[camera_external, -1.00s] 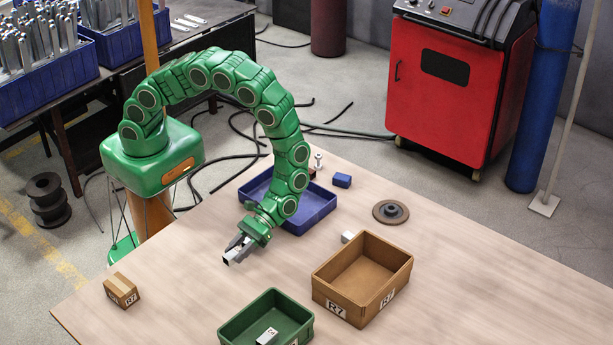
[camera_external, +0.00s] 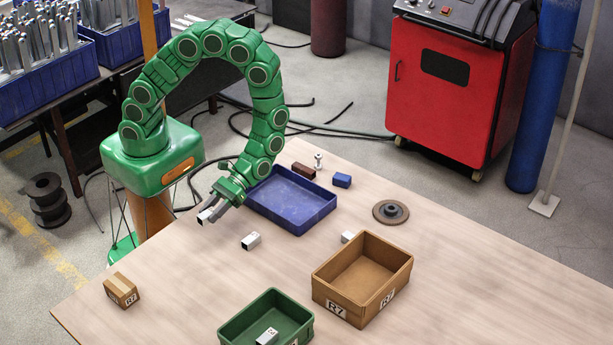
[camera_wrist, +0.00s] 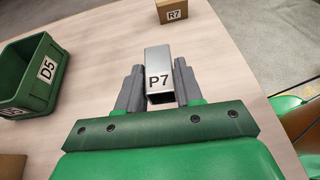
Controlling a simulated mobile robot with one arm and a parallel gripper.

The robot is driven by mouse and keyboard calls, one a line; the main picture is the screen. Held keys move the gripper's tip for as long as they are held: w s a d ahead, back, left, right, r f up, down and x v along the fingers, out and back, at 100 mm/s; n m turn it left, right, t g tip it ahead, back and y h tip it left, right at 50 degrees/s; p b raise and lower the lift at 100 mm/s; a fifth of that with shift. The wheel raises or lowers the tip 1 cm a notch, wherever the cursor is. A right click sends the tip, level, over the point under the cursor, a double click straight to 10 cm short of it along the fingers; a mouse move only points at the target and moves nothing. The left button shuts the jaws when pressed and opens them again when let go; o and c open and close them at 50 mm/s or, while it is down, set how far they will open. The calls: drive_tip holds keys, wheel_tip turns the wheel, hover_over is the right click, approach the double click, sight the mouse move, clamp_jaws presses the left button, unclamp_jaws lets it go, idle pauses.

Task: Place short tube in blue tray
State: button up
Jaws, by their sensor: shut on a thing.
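My gripper (camera_external: 210,211) is shut on a silvery square tube (camera_wrist: 159,70) marked P7 and holds it left of the blue tray. The tube lies between both fingers in the wrist view, and its pale end (camera_external: 203,217) shows in the external view. The blue tray (camera_external: 262,214) stands on the table and looks empty. Another short, light tube (camera_external: 251,241) lies on the table in front of the tray. One more tube (camera_external: 267,337) lies in the green tray (camera_external: 236,328), and a pale piece (camera_external: 347,236) is partly hidden behind the brown box.
The brown open box (camera_external: 338,297) stands right of the green tray. A small carton (camera_external: 121,290) is near the left edge. A dark red-brown block (camera_external: 303,170), a bolt (camera_external: 318,161), a blue block (camera_external: 342,180) and a dark disc (camera_external: 390,211) lie beyond. The front-left table is mostly clear.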

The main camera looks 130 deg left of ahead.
drive_tip(key=shift+s, duration=0.15)
drive_tip(key=w+a+f+n+t, duration=0.1)
drive_tip(key=w+a+n+t, duration=0.15)
drive_tip(key=a, duration=0.45)
drive_tip(key=w+a+f+n+t, duration=0.1)
drive_tip(key=a+n+t, duration=0.15)
drive_tip(key=a, duration=0.35)
drive_tip(key=n+t+y, duration=0.4)
drive_tip(key=n+t, duration=0.1)
drive_tip(key=t, duration=0.1)
hover_over(280, 204)
wheel_tip(280, 204, down, 2)
drive_tip(key=shift+w+f, duration=0.1)
drive_tip(key=shift+f, duration=3.95)
drive_tip(key=shift+f, duration=0.15)
drive_tip(key=o, duration=1.1)
drive_tip(key=shift+c, duration=0.2)
drive_tip(key=shift+r, duration=0.2)
